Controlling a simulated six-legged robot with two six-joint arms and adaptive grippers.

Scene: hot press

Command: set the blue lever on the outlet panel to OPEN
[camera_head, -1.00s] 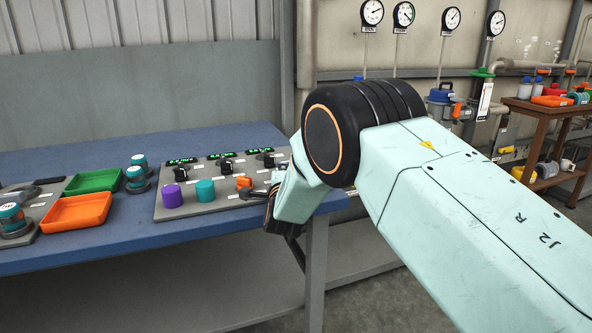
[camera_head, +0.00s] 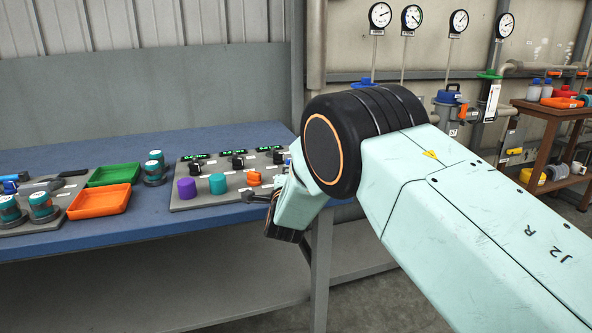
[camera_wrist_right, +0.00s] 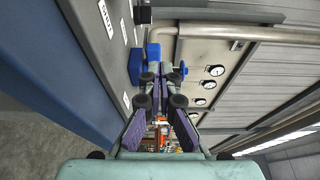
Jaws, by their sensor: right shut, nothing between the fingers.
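The grey panel (camera_head: 183,204) lies on the blue bench, with a purple knob (camera_head: 187,188), a teal knob (camera_head: 218,183), an orange control (camera_head: 254,178) and several black knobs below green displays. My right wrist covers its right end. A small blue patch beside the wrist may be part of the blue lever, but I cannot tell, nor read its setting. My right gripper (camera_wrist_right: 160,95) is shut and empty in the wrist view, its purple-grey fingers reaching past the labelled grey surface (camera_wrist_right: 117,55). In the head view its fingers are mostly hidden. My left gripper is not in view.
A green tray (camera_head: 91,178) and an orange tray (camera_head: 72,213) sit left of the panel, near teal-topped items. Several gauges (camera_head: 380,16) are on the wall. A brown shelf (camera_head: 530,107) stands at the right. Blue objects (camera_wrist_right: 145,65) show beyond the fingers.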

